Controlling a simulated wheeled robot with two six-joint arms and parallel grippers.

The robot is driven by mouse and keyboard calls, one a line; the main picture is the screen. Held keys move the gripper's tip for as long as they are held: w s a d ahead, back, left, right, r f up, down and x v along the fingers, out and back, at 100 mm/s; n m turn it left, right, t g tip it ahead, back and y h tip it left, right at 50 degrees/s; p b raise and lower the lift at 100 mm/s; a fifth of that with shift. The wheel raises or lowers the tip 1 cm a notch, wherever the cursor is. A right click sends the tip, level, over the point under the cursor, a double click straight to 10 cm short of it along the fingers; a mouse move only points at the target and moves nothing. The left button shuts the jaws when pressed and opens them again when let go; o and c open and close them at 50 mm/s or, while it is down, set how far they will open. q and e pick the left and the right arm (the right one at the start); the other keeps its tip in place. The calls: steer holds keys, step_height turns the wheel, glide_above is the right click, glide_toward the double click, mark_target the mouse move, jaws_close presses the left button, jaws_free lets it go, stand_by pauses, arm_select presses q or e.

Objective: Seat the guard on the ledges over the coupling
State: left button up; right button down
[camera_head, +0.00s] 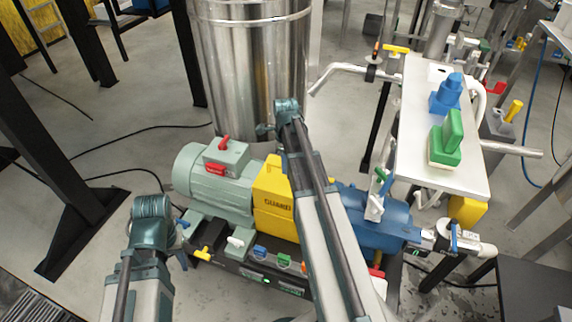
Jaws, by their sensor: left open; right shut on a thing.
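The yellow guard (275,208), marked GUARD, is between the green motor (222,186) and the blue pump (373,224). It hides the coupling and the ledges, so I cannot tell whether it rests on them. My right arm crosses in front of the guard's right part. My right gripper (281,158) is at the guard's top, shut on it, its fingers mostly hidden by my own arm. My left gripper (183,246) is open and empty, in front of the motor's lower left side, apart from the guard.
A steel tank (252,70) stands close behind the motor and guard. A white shelf (413,160) at the right bears a green block (447,142) and a blue one (446,95). Small coloured valves line the skid's dark front. Open floor lies at the left.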

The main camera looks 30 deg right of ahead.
stand_by(0.7)
steer(key=shift+c, duration=0.8)
jaws_free()
steer(key=shift+r, duration=0.1)
steer(key=shift+r+p, duration=3.4)
steer(key=shift+p, duration=0.05)
